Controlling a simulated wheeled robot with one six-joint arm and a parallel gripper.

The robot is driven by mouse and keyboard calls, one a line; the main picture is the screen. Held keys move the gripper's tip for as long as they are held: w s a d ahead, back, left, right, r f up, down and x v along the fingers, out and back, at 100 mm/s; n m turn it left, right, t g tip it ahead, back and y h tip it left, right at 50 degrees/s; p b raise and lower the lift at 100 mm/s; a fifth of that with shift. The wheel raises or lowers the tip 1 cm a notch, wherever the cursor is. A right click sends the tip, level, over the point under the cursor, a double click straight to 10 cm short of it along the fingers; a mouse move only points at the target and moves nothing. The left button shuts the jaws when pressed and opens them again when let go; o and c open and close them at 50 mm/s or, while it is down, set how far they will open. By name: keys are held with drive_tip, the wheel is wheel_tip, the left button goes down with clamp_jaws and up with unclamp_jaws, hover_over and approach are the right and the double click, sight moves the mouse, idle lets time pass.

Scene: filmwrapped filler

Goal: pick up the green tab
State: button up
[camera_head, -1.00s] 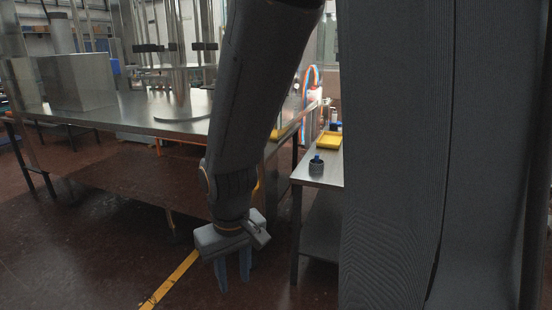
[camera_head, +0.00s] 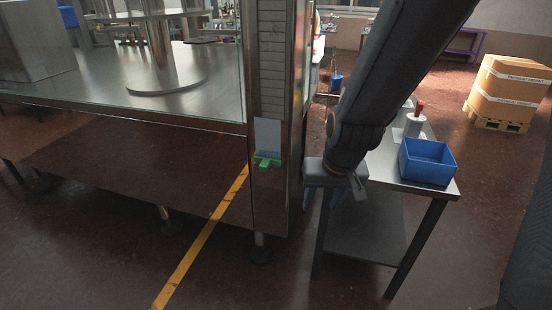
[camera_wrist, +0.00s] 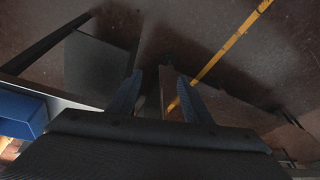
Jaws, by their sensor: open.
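The green tab (camera_head: 267,162) shows in the head view as a small bright green piece low on the metal corner post of the machine, just under a pale grey panel (camera_head: 267,136). My gripper (camera_head: 338,203) hangs to the right of the tab in the picture, apart from it, fingers pointing down beside a small table. In the wrist view my gripper (camera_wrist: 157,98) has its two bluish fingers spread with nothing between them. The green tab cannot be made out in the wrist view.
A steel table (camera_head: 445,190) stands right of my gripper, bearing a blue bin (camera_head: 427,162) and a red-topped item (camera_head: 417,112). The blue bin also shows in the wrist view (camera_wrist: 22,112). A yellow line (camera_head: 200,240) crosses the open floor. Boxes on a pallet (camera_head: 507,88) stand back right.

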sight(262, 168)
drive_tip(key=w+a+f+m+t+h, duration=0.1)
drive_tip(key=w+a+t, duration=0.2)
drive_tip(key=w+a, duration=0.2)
drive_tip(key=w+a+f+m+t+h, duration=0.1)
drive_tip(key=w+a+f+t, duration=0.1)
drive_tip(key=w+a, duration=0.3)
drive_tip(key=w+a+f+m+t+h, duration=0.1)
drive_tip(key=w+a+f+t+h, duration=0.1)
drive_tip(key=w+a+t, duration=0.3)
drive_tip(key=shift+w+a+f, duration=0.1)
drive_tip(key=shift+w+a, duration=0.2)
drive_tip(key=shift+w, duration=0.5)
drive_tip(key=shift+w+a+f, duration=0.1)
drive_tip(key=shift+w+a, duration=0.15)
drive_tip(key=shift+w, duration=0.55)
drive_tip(key=shift+a+m+t+h, duration=0.2)
drive_tip(key=shift+m+t+h, duration=0.2)
drive_tip(key=shift+t+h, duration=0.65)
drive_tip(key=p+x, duration=0.1)
drive_tip(key=x, duration=0.3)
drive_tip(key=p+x, duration=0.1)
drive_tip(key=x, duration=0.1)
drive_tip(key=shift+s+f+p, duration=0.1)
drive_tip(key=shift+f+p, duration=0.2)
